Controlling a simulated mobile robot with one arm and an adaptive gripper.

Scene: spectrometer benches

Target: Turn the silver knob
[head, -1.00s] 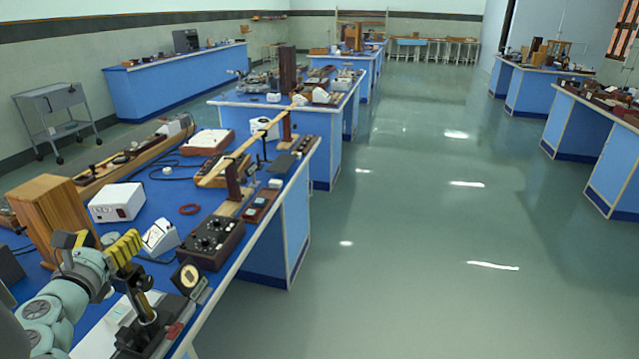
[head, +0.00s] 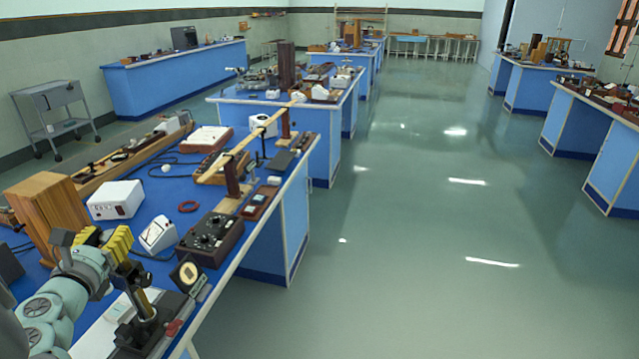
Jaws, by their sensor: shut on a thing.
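My gripper (head: 129,270) is at the lower left, over the near end of the closest blue bench, at the top of a dark upright instrument (head: 146,312) on a black base. Its yellow ribbed part (head: 117,244) faces up and its dark fingers point down to the right. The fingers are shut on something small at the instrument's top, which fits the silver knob. The knob itself is hidden behind the fingers, so its angle cannot be seen.
A round dial (head: 187,272) stands just right of the instrument. Near it are a dark control box (head: 210,238), a white meter (head: 158,235), a white box (head: 116,199) and a wooden box (head: 45,212). Open floor (head: 400,270) lies right of the bench.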

